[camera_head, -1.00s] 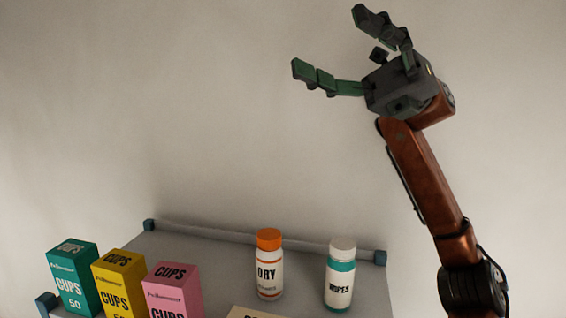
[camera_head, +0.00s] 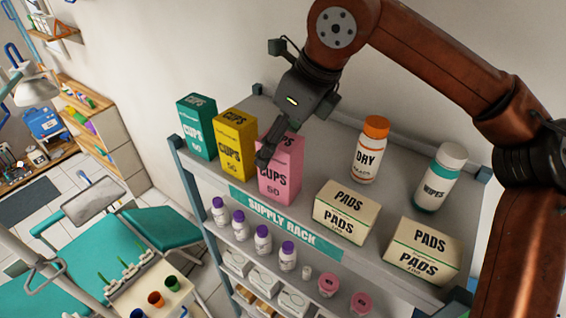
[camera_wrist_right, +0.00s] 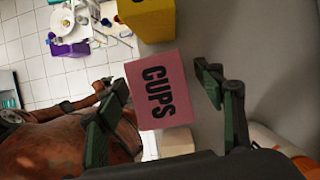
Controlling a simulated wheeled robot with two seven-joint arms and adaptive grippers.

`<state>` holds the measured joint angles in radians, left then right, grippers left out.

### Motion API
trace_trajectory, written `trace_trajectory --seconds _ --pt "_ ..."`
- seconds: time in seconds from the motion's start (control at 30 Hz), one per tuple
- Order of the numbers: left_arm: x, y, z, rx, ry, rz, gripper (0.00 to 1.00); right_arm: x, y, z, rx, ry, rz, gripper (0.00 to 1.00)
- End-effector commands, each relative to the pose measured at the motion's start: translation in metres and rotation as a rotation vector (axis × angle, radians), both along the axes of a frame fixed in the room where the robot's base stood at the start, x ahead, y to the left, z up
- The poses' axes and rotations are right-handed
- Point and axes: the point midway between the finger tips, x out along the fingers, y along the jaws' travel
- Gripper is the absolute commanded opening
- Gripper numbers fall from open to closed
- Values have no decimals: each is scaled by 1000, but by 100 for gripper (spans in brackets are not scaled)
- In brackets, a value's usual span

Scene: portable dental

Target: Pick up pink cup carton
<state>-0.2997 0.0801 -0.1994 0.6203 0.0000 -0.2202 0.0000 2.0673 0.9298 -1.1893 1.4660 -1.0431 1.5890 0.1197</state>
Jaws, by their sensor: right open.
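The pink cup carton (camera_head: 283,172) stands upright on the top shelf, right of the yellow cup carton (camera_head: 236,145). My right gripper (camera_head: 275,140) is above and around it, pointing down, and partly hides its top and left edge. In the right wrist view, the pink carton's top (camera_wrist_right: 158,90) lies between the two open fingers of my right gripper (camera_wrist_right: 160,105). A gap shows between the carton and the right finger; contact at the left finger cannot be told. My left gripper is not in view.
A teal cup carton (camera_head: 196,127) stands left of the yellow one. An orange-capped bottle (camera_head: 369,150), a wipes bottle (camera_head: 440,178) and two pads boxes (camera_head: 346,212) stand to the right. Purple-capped bottles (camera_head: 263,239) line the shelf below.

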Motion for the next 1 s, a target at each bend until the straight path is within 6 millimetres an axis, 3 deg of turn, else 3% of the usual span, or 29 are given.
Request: trace_trajectory --seconds 0.13,0.3,0.57,1.0 --pt "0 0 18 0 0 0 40 1 7 -16 -2 2 0 62" --pt "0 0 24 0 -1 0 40 5 12 -35 2 1 -4 62" --pt "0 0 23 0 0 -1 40 6 13 -40 4 1 -4 62" --pt "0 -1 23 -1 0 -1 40 6 13 -39 4 1 -5 33"
